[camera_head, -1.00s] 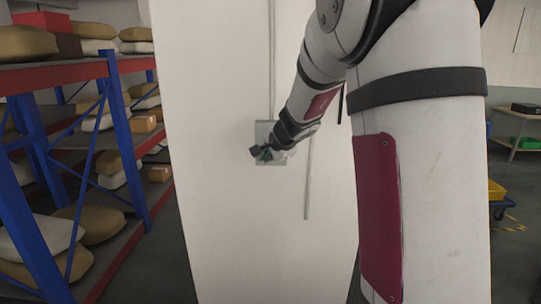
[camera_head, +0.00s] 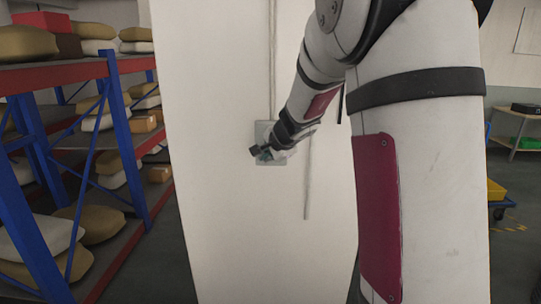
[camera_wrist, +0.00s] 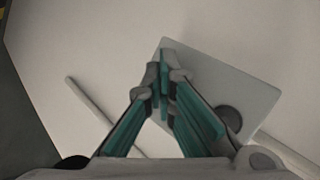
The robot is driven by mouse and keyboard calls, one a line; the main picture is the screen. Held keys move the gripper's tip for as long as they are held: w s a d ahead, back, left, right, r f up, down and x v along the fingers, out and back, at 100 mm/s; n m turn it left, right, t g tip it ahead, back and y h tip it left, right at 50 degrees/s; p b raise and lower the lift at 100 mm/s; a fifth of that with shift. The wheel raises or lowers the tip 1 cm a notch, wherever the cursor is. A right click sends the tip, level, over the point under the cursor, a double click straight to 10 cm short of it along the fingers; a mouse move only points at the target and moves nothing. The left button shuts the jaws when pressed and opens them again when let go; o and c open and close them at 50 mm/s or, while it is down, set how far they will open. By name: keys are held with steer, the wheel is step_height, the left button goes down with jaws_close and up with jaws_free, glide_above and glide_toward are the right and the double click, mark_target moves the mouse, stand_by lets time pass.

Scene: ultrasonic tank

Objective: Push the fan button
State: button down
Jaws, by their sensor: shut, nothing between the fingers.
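A pale grey square plate (camera_wrist: 252,88) is on the white pillar, and it also shows in the head view (camera_head: 261,130). A dark round button (camera_wrist: 229,118) sits on the plate in the wrist view, to the right of my fingers. No label is readable, so I cannot tell whether it is the fan button. My gripper (camera_wrist: 164,62) is shut and empty, with teal finger pads. Its tips overlap the plate's upper left corner in the wrist view. In the head view my gripper (camera_head: 259,153) is in front of the plate's lower part. I cannot tell whether the tips touch it.
The white pillar (camera_head: 215,210) carries thin vertical conduits above and below right of the plate. A blue and red shelf rack (camera_head: 125,130) with sacks stands at the left. A table (camera_head: 515,146) stands at the far right. The pillar face around the plate is clear.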

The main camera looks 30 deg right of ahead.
steer(key=shift+w+d, duration=0.25)
steer(key=shift+w, duration=0.05)
stand_by(0.4)
steer(key=shift+s+a, duration=0.15)
steer(key=shift+s, duration=0.15)
steer(key=s+a+b, duration=0.1)
steer(key=s+a, duration=0.2)
steer(key=s, duration=0.2)
steer(key=shift+a, duration=0.25)
stand_by(0.6)
